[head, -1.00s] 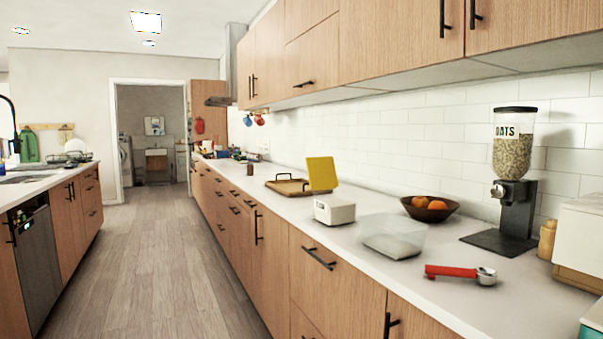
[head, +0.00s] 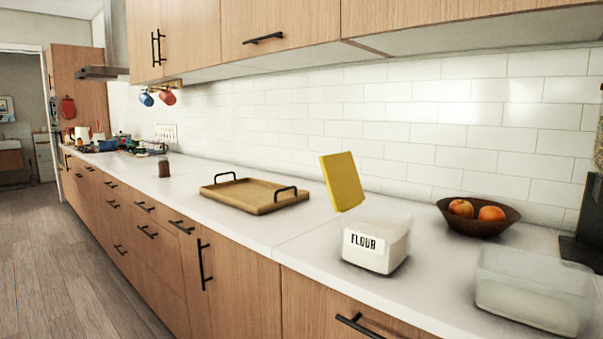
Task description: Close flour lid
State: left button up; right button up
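A clear flour box (head: 378,242) with a white label reading FLOUR stands on the white counter in the head view, right of the middle. Its yellow lid (head: 342,181) is open, standing up and tilted above the box's left side. White contents show through the box's walls. Neither of my grippers is in the head view.
A wooden tray (head: 237,199) with black handles lies left of the flour box. Cabinets (head: 290,28) overhang the counter. Bare counter (head: 300,232) lies between tray and box.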

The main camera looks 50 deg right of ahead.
aim_at(341, 176)
jog(key=i+z, duration=0.35)
jog(key=i+j+z, duration=0.5)
jog(key=i+z, duration=0.15)
jog(key=i, duration=0.1)
